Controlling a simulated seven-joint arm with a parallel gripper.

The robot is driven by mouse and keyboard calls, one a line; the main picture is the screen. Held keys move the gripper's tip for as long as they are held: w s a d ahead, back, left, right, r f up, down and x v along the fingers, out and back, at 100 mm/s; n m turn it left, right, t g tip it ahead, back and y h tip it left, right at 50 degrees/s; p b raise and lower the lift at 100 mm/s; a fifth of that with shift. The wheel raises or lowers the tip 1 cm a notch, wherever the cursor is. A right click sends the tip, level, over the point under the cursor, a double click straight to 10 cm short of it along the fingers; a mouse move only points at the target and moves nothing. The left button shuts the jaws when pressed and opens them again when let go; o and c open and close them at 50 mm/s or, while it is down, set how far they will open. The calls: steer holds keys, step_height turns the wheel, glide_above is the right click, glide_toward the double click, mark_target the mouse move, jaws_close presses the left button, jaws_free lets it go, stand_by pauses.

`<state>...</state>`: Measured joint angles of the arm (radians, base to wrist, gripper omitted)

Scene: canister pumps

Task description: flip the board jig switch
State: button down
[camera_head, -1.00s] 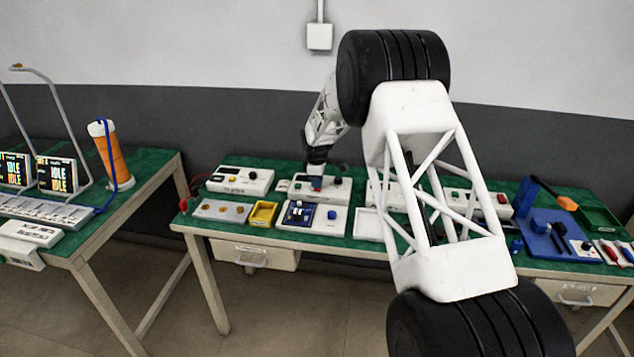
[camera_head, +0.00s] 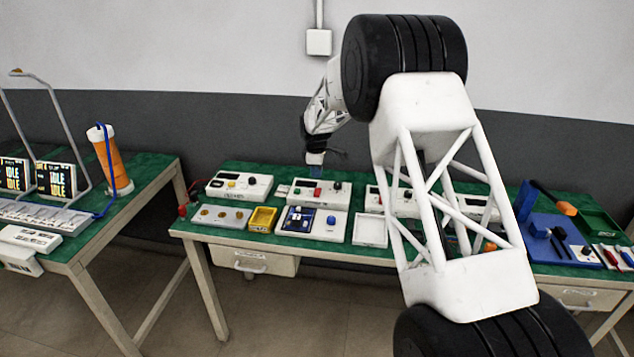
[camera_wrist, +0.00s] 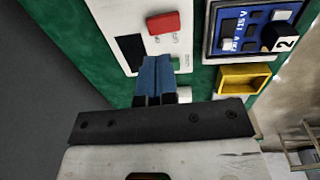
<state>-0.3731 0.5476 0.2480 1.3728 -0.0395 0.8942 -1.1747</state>
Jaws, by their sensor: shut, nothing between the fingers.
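A white box with a red switch (camera_head: 318,191) stands in the back row of the green bench. In the wrist view the red switch (camera_wrist: 163,23) lies beyond my fingertips, with small ON/OFF lettering beside it. A jig with a blue circuit board (camera_head: 298,218) and a blue button (camera_head: 331,218) stands in front of that box. My gripper (camera_head: 315,171) is above the back of the box, apart from it. Its blue fingers (camera_wrist: 156,62) are shut together and empty. They partly cover the box's near end in the wrist view.
A yellow tray (camera_head: 262,219) stands left of the board jig and an empty white tray (camera_head: 370,231) right of it. Another white instrument box (camera_head: 239,186) is at the back left. My own arm hides part of the bench's right half.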

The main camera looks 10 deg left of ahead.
step_height(320, 180, up, 7)
steer(key=shift+s, duration=0.3)
steer(key=shift+r, duration=0.1)
steer(key=s+d+r+m, duration=0.5)
steer(key=s+d+r, duration=0.5)
steer(key=s+d, duration=0.3)
steer(key=s+d+r+m, duration=0.4)
steer(key=s+d+r, duration=0.5)
steer(key=s+d, duration=0.45)
steer(key=s+d+f+m, duration=0.1)
steer(key=s+d+m, duration=0.2)
steer(key=s, duration=0.9)
steer(key=s+d+f+m+t, duration=0.1)
steer(key=s+d+f+m, duration=0.1)
steer(key=s, duration=1.1)
steer(key=s+d+f+m, duration=0.2)
steer(key=s+d+m, duration=0.2)
steer(key=s, duration=0.8)
steer(key=shift+s+d+t, duration=0.3)
steer(key=shift+d, duration=0.3)
